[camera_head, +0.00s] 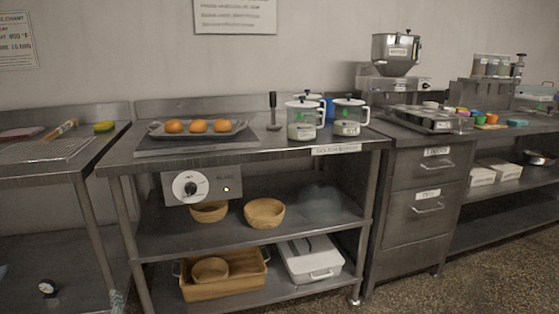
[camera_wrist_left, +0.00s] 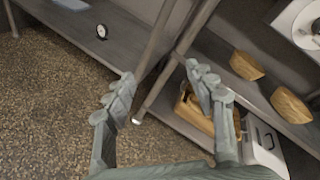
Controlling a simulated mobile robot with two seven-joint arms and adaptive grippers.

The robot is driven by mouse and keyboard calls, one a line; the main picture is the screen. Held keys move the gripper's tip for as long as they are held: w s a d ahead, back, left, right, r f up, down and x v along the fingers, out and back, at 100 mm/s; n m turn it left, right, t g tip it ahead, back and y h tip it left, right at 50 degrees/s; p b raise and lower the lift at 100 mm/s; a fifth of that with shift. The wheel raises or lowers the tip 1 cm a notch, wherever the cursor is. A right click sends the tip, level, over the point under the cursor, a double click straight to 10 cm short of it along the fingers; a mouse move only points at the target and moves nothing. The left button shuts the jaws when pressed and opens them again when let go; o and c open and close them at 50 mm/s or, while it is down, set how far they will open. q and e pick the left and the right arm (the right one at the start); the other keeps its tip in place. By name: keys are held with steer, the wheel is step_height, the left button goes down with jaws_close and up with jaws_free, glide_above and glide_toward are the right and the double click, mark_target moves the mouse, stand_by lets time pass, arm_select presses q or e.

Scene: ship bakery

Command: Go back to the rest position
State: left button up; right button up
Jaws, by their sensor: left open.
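My left gripper (camera_wrist_left: 162,85) shows in the left wrist view. Its two grey fingers are spread apart with nothing between them. It hangs in free air over the speckled floor, in front of the lower shelves of the metal table. No part of either arm or gripper shows in the head view. My right gripper is in neither view.
A metal table (camera_head: 125,157) holds a tray (camera_head: 242,124) of orange-brown buns and several lidded jugs (camera_head: 302,119). Bowls (camera_head: 264,213), a wooden crate (camera_head: 226,286) and a white bin (camera_head: 312,262) sit on shelves below. A drawer cabinet (camera_head: 415,190) stands right. Floor in front is clear.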

arm_select(q)
steer(key=s+a+f+n+g+h, duration=0.2)
steer(key=s+a+f+n+g, duration=0.25)
steer(key=s+f+n, duration=0.6)
steer(key=s+a+f+n+g+h, duration=0.1)
steer(key=s+a+f+n+g, duration=0.35)
steer(key=s+f, duration=1.05)
steer(key=s+d+f+n+h, duration=0.2)
steer(key=s+d, duration=0.1)
steer(key=d, duration=0.9)
steer(key=s+d+f+n+g+h, duration=0.1)
steer(key=s+d+f+n+h, duration=0.1)
steer(key=d, duration=0.9)
steer(key=shift+s+d+f+n+g, duration=0.3)
steer(key=shift+s+d+f, duration=0.05)
steer(key=shift+s+f, duration=0.35)
